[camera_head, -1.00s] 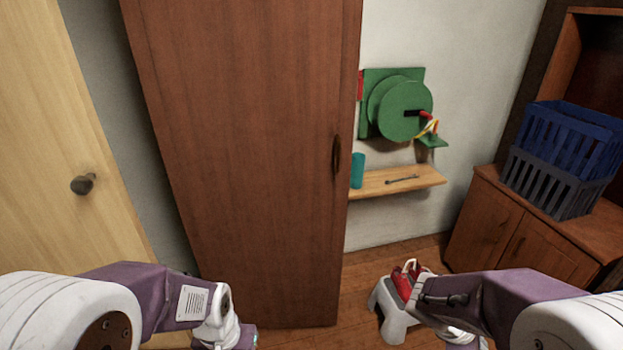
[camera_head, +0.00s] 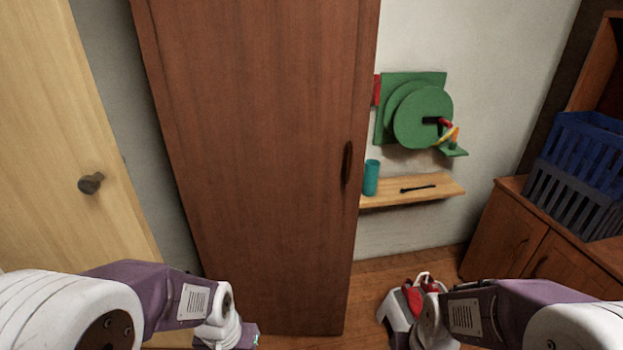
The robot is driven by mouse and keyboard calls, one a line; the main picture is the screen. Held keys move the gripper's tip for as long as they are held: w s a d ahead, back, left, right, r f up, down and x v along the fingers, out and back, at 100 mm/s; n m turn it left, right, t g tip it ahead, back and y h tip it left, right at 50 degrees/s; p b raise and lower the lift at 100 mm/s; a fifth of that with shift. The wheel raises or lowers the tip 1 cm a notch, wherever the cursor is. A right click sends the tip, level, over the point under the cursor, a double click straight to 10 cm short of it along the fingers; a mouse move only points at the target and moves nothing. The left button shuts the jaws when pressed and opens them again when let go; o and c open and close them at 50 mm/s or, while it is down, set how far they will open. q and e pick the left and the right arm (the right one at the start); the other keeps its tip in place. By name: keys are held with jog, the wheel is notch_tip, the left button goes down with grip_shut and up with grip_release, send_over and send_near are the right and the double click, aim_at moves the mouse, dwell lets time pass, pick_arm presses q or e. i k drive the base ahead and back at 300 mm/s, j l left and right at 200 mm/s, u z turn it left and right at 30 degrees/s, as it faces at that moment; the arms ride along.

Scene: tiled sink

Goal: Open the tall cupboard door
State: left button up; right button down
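The tall cupboard (camera_head: 255,140) is dark reddish-brown wood and stands in the middle of the view. Its door looks shut. The dark vertical handle (camera_head: 347,163) is on the door's right edge, at about mid height. My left arm comes in at the lower left and my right arm at the lower right. Both reach only to the foot of the view, well below the handle, and nothing touches the cupboard door. The fingers of both grippers are out of sight.
A pale wooden door with a dark knob (camera_head: 91,183) is at the left. Right of the cupboard are a green reel (camera_head: 422,117) and a small shelf (camera_head: 415,192) with a teal cup (camera_head: 371,177). Crates (camera_head: 575,195) sit on a low cabinet (camera_head: 510,235).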

aim_at(263, 107)
jog(key=i+l+u, duration=0.6)
jog(key=i+l, duration=0.15)
jog(key=i+l+u, duration=0.3)
jog(key=l, duration=0.3)
jog(key=i+l+u, duration=0.1)
jog(key=j, duration=0.25)
